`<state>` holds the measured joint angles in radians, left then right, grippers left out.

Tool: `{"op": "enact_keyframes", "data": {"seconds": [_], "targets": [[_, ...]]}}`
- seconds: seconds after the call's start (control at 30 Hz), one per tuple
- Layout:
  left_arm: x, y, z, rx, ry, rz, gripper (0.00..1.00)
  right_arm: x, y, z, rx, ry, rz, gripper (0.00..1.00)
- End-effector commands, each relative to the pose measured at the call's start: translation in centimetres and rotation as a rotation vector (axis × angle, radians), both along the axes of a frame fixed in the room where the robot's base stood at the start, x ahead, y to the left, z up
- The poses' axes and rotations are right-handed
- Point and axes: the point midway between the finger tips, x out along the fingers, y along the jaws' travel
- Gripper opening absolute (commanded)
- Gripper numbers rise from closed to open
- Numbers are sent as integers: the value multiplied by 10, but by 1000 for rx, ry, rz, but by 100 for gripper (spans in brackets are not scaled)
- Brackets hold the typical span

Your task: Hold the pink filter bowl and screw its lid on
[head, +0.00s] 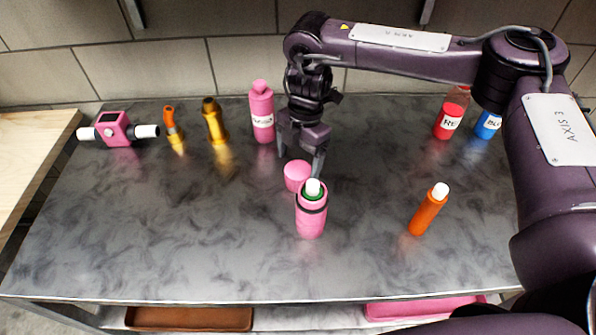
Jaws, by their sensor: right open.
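The pink filter bowl (311,222) stands upright near the middle of the metal table, with a dark band near its top. A white filter (312,187) with a green ring around it sticks up out of its open top. A round pink lid (297,176) is just behind the bowl, slightly left. My right gripper (302,160) points down at the lid with its fingers apart. One finger is by the lid's right side, and I cannot tell if it touches. My left gripper is not in view.
A pink bottle (262,112), gold fitting (214,122), orange-and-gold piece (174,131) and pink meter (111,130) stand at back left. An orange cylinder with white top (428,211) is at right. Red (450,118) and blue (488,124) bottles stand back right. The front left is clear.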

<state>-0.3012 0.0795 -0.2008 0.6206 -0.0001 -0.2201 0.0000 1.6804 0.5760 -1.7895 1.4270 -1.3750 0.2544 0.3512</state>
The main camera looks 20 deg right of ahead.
Motion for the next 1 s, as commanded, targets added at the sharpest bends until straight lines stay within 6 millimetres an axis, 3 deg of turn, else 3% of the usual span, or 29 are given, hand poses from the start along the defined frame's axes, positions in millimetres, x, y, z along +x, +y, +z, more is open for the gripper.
{"op": "enact_keyframes", "data": {"seconds": [0.3,0.67,1.0], "targets": [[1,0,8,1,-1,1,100,-6,2,-38,0,1,0,81],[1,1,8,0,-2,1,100,-5,2,-39,0,0,0,80],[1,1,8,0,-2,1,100,-5,2,-39,0,0,0,35]]}}
